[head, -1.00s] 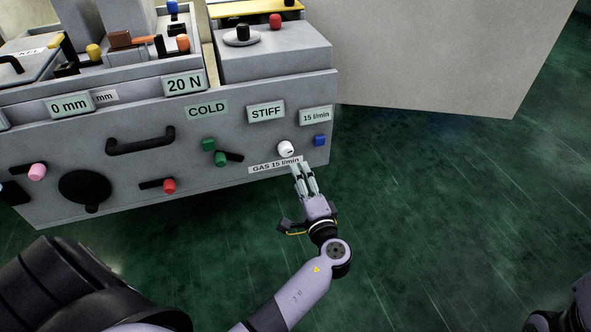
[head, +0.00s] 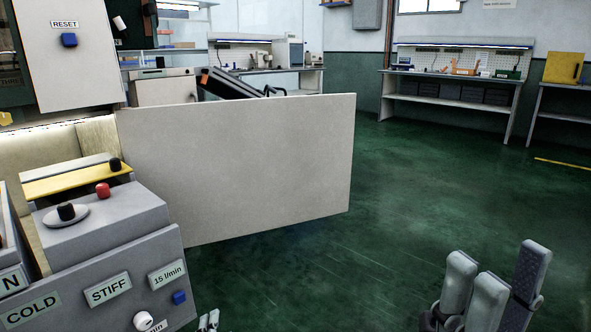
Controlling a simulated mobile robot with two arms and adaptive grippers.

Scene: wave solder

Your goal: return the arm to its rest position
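My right gripper (head: 500,264) stands upright at the bottom right of the head view, over the green floor. Its grey fingers are spread apart with nothing seen between them. The arm behind it is cut off by the lower edge. Only the fingertips of my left gripper (head: 209,320) show at the bottom edge, just right of the white knob (head: 143,321) on the grey panel. Whether they touch the panel cannot be told, nor whether they are open or shut.
The grey machine panel (head: 100,268) with labels and a blue button (head: 179,297) fills the lower left. A large pale panel (head: 235,165) stands behind it. The green floor (head: 400,200) is clear in the middle and right. A workbench (head: 450,105) stands far back.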

